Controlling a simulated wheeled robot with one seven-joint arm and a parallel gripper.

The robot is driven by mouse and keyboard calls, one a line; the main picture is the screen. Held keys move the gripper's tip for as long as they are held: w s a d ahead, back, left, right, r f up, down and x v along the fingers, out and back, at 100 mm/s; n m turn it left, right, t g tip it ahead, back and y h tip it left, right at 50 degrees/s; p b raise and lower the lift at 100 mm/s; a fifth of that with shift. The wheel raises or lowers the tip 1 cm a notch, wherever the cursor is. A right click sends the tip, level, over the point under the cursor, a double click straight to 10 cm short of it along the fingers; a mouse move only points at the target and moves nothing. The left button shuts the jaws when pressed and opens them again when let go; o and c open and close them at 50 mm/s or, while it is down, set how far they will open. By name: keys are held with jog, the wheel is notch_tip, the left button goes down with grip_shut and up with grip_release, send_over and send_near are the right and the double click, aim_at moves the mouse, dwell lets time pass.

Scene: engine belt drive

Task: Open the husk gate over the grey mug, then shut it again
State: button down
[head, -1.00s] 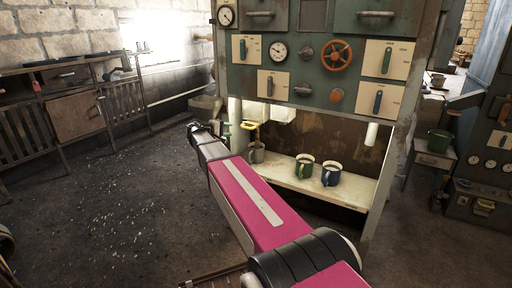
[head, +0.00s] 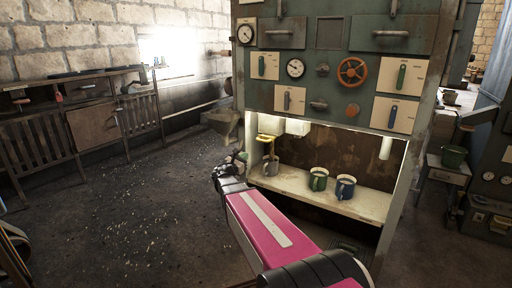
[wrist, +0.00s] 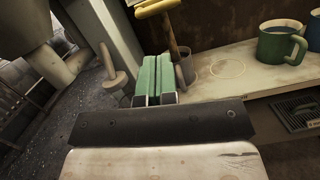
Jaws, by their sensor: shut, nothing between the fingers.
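A yellow handle (head: 267,138) on a brown stem hangs above the grey mug (head: 270,168) at the left end of the shelf. I take it for the husk gate's handle; the gate itself is not clear. In the wrist view, the yellow handle (wrist: 157,8) is at the top, its stem running down behind my green fingertips (wrist: 157,57). The grey mug (wrist: 187,68) is partly hidden right of the fingers. My gripper (head: 239,158) is shut and empty, left of the mug and below the handle. Contact with the stem cannot be told.
A green mug (head: 318,179) and a blue mug (head: 345,187) stand farther right on the pale shelf (head: 370,205). The cabinet front (head: 335,65) above carries levers, gauges and an orange wheel. A grey post (wrist: 108,30) rises left of my fingers. The floor at left is open.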

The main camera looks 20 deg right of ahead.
jog(key=w+d+r+n+t, duration=0.1)
jog(key=w+d+r+n, duration=0.1)
jog(key=w+d, duration=0.5)
jog(key=d, duration=0.3)
jog(key=shift+w+d, duration=0.2)
jog(key=shift+w, duration=0.15)
jog(key=shift+r, duration=0.1)
jog(key=shift+f+x, duration=0.25)
jog(key=shift+x, duration=0.8)
jog(key=shift+w, duration=0.15)
